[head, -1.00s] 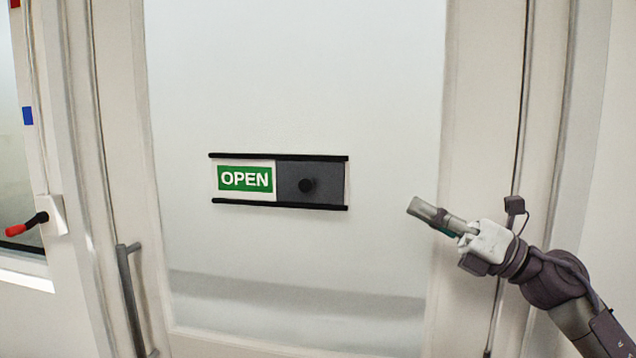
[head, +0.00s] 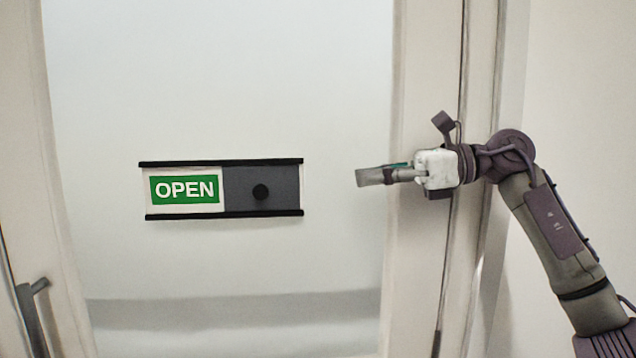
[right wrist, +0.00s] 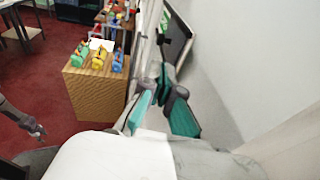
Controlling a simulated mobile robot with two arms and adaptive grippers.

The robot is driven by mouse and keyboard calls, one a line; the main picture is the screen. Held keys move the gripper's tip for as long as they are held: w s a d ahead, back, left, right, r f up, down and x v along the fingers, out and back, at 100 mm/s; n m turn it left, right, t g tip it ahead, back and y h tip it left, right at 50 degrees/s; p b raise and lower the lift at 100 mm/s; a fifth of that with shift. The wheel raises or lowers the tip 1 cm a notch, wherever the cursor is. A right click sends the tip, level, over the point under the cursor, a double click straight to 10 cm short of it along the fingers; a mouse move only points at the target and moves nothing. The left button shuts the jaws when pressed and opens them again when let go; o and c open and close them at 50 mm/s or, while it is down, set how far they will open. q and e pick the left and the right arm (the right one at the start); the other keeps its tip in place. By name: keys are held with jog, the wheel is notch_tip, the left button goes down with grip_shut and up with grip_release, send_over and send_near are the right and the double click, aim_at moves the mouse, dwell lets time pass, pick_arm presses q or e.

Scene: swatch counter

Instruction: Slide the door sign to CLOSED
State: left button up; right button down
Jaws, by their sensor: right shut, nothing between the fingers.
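The door sign (head: 182,208) is on the glass, between two black rails. Its left half shows OPEN in white on green. A dark grey slider (head: 290,188) with a round black knob (head: 260,191) covers the right half. My right gripper (head: 362,177) is shut and empty, right of the sign, apart from it and about level with the slider. Its green-padded fingers fill the middle of the right wrist view (right wrist: 160,112). A grey part at the left edge of that view looks like my left gripper (right wrist: 38,130); its fingers are too small to read.
The door's glass (head: 220,90) is clear around the sign. A grey door handle (head: 32,300) is at lower left, and the door frame (head: 425,90) is at right. The right wrist view shows a wooden cabinet (right wrist: 97,95) with coloured objects on top.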

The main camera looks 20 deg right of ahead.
jog(key=p, duration=0.2)
send_near(268, 190)
jog(key=p+x, duration=0.3)
jog(key=x, duration=0.3)
jog(key=shift+s+a+r, duration=0.1)
jog(key=shift+a+r, duration=0.05)
jog(key=shift+a, duration=0.05)
pick_arm(q)
jog(key=shift+w+a+r, duration=0.1)
jog(key=shift+a+r, duration=0.15)
jog(key=shift+r, duration=0.65)
jog(key=shift+w+a+r, duration=0.15)
jog(key=shift+a+r, duration=0.1)
jog(key=shift+r, duration=0.7)
jog(key=shift+w+a+r, duration=0.1)
jog(key=shift+a+r, duration=0.15)
jog(key=shift+r, duration=0.65)
pick_arm(e)
jog(key=shift+w+a+f, duration=0.25)
jog(key=shift+a+f, duration=0.05)
jog(key=shift+a, duration=0.15)
pick_arm(q)
jog(key=shift+a, duration=0.1)
pick_arm(e)
jog(key=shift+a, duration=0.1)
